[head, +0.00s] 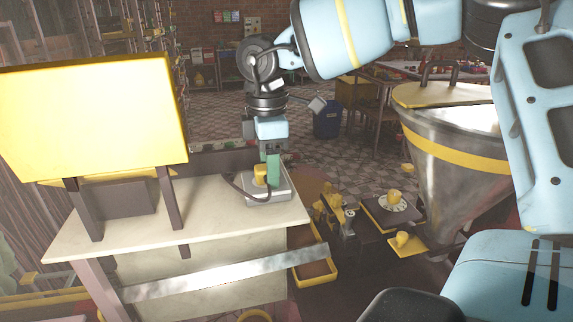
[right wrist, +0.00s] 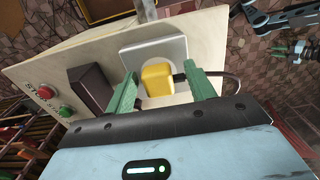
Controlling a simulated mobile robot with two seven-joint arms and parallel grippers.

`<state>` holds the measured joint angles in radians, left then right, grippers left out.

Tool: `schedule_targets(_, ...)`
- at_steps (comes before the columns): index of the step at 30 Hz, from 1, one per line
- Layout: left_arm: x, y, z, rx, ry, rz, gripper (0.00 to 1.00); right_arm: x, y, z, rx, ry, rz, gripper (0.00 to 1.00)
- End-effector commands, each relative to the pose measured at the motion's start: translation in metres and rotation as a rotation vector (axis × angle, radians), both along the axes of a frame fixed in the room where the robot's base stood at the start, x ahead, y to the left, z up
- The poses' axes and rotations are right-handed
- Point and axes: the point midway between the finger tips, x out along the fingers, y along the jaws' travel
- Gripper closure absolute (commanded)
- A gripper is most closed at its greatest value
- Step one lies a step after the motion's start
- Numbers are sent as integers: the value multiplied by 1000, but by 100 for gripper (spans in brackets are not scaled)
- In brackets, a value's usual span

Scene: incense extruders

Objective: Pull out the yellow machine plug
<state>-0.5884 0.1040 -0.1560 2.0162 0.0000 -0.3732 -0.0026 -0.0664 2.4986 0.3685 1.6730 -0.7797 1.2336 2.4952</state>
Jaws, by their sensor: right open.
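The yellow plug (head: 260,173) sits in a pale socket box (head: 283,193) on the right end of the machine's table top. In the right wrist view the plug (right wrist: 157,80) stands against the socket plate (right wrist: 138,52), with a dark cable at its right. My right gripper (head: 268,168) points down over the socket box, its green fingers beside the plug. In the right wrist view this gripper (right wrist: 163,90) is open, with one finger on each side of the plug and visible gaps. A small green-tipped part at the upper right may be my left gripper (right wrist: 300,47); its jaws are unclear.
A yellow panel (head: 95,115) stands on the pale table (head: 215,215). A metal hopper (head: 445,150) and a yellow tray (head: 316,277) are at the right. A blue bin (head: 327,123) stands behind.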

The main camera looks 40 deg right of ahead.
Motion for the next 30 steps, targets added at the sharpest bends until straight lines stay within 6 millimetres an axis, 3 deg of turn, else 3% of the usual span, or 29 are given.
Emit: schedule_targets(30, -5, 0, -8, 0, 11, 0, 67, 3, -2, -2, 0, 2, 0, 45)
